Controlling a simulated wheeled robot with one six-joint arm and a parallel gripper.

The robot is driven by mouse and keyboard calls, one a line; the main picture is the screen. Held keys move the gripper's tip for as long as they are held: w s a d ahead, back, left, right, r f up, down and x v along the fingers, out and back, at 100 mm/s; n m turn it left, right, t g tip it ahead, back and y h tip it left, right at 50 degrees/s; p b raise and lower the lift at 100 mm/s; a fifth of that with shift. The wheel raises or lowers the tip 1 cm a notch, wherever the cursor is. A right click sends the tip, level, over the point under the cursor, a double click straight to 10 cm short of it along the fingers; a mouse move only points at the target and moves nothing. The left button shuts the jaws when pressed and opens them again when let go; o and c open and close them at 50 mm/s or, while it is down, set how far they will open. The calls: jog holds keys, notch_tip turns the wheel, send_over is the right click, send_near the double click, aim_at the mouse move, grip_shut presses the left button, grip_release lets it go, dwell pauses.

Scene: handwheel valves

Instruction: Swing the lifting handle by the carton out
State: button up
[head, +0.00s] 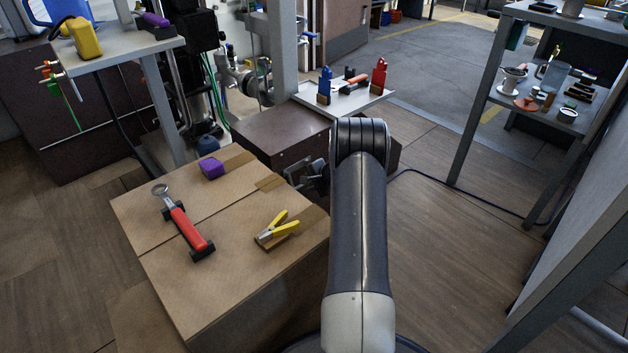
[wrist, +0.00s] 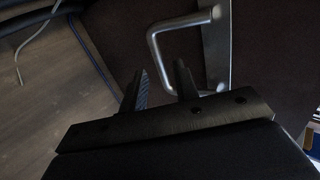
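The lifting handle (wrist: 181,23) is a pale metal U-shaped bar standing out from a dark brown surface in the wrist view. My gripper (wrist: 160,68) is open, with its two dark fingers apart below the handle. The right fingertip is close to the handle's bar; whether they touch I cannot tell. Nothing shows held between the fingers. In the head view my gripper (head: 309,178) is partly hidden by my arm, between the carton (head: 150,212) and the dark brown cabinet (head: 265,137). The handle cannot be made out in the head view.
On the carton lie a red-handled tool (head: 186,228), yellow-handled pliers (head: 278,228) and a purple block (head: 212,168). A shelf rack (head: 471,105) stands at right. A dark cable (head: 450,193) crosses the floor. Open floor lies right of my arm.

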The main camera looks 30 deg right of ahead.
jog(key=shift+x, duration=1)
jog(key=shift+w+f, duration=0.1)
jog(key=shift+f, duration=0.05)
grip_shut()
